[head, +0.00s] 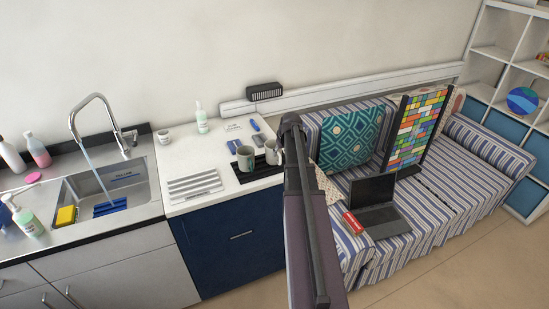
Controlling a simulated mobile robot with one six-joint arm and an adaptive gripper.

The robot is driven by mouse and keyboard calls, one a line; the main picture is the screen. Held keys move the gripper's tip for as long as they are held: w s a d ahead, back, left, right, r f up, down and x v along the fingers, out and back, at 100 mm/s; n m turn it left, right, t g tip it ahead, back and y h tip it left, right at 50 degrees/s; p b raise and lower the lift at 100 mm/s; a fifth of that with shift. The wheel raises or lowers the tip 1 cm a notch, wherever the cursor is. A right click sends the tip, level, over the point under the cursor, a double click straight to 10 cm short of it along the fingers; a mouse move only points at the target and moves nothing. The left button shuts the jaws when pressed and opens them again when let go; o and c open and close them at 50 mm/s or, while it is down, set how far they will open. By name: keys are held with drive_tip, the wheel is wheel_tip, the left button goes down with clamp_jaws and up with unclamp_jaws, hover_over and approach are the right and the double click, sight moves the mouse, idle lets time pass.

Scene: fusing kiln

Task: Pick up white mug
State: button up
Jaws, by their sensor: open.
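Two pale grey-white mugs stand upright on a dark mat (237,176) on the white counter: a left mug (245,158) and a right mug (272,152). I cannot tell from their colour which one is the white mug. A small white cup or jar (163,136) with dark marking stands farther left at the back of the counter. My arm rises from the bottom centre, just right of the mugs, and its dark upper joint covers the counter's right edge. My gripper does not show, and nothing is seen touching the mugs.
A white ribbed rack (194,185) lies left of the mugs. A soap bottle (201,118) and blue items (257,138) are behind. A sink (105,190) with running tap is left. A striped sofa (430,210) with a laptop (376,205) and red can (352,223) is right.

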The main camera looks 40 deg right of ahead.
sight(280, 154)
drive_tip(key=shift+b+x, duration=1.35)
drive_tip(key=shift+x, duration=0.45)
clamp_jaws()
